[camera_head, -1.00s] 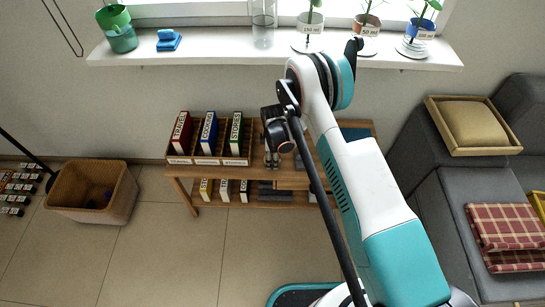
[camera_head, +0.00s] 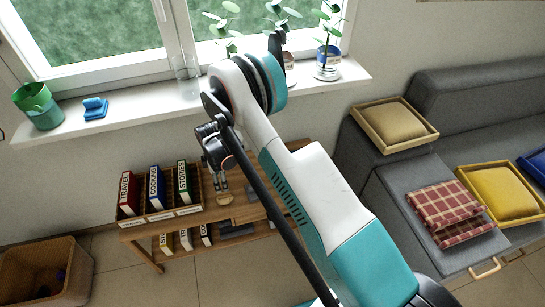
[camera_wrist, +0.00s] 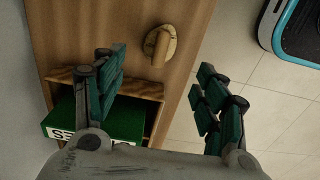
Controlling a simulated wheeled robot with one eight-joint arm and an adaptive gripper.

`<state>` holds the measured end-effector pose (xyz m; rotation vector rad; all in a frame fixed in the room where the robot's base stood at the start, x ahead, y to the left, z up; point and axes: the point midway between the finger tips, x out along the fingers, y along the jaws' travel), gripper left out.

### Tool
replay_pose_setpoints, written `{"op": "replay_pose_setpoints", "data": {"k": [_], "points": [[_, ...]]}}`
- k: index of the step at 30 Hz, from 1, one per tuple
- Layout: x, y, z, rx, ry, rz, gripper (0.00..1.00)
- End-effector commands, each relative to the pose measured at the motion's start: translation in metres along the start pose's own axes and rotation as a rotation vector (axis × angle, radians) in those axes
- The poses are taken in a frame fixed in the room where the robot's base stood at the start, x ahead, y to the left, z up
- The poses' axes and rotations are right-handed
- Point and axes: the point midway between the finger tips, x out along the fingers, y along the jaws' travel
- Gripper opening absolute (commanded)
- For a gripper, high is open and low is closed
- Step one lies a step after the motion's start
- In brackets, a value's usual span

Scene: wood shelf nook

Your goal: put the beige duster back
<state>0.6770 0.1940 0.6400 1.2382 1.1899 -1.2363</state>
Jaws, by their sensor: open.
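A beige oval piece with a brown handle (camera_wrist: 158,45), which looks like the duster, lies on the wooden shelf top in the wrist view. In the head view a small beige patch (camera_head: 224,197) shows on the shelf top just below my gripper (camera_head: 220,172). In the wrist view my gripper (camera_wrist: 158,88) is open, with its dark green finger pads well apart and nothing between them. The beige piece is beyond the fingertips, apart from them. The green book (camera_wrist: 85,120) in its wooden holder (camera_wrist: 150,90) is close to the left finger.
The low wooden shelf (camera_head: 245,209) carries a holder with red, blue and green books. A window sill (camera_head: 130,115) with a green cup (camera_head: 40,108), a blue item (camera_head: 95,108) and plants is above. A wicker basket (camera_head: 45,268) stands left, a grey sofa (camera_head: 450,110) right.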

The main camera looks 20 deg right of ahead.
Motion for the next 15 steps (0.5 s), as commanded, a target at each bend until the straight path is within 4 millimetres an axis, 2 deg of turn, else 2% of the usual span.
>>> {"op": "replay_pose_setpoints", "data": {"k": [2,5,11,15], "points": [[-0.013,0.002,0.003,0.019,0.003,0.007,0.66],[-0.043,0.006,0.009,0.070,0.009,0.026,0.66],[-0.128,0.008,0.029,0.223,0.034,0.082,0.66],[-0.184,0.002,0.045,0.331,0.056,0.122,0.66]]}}
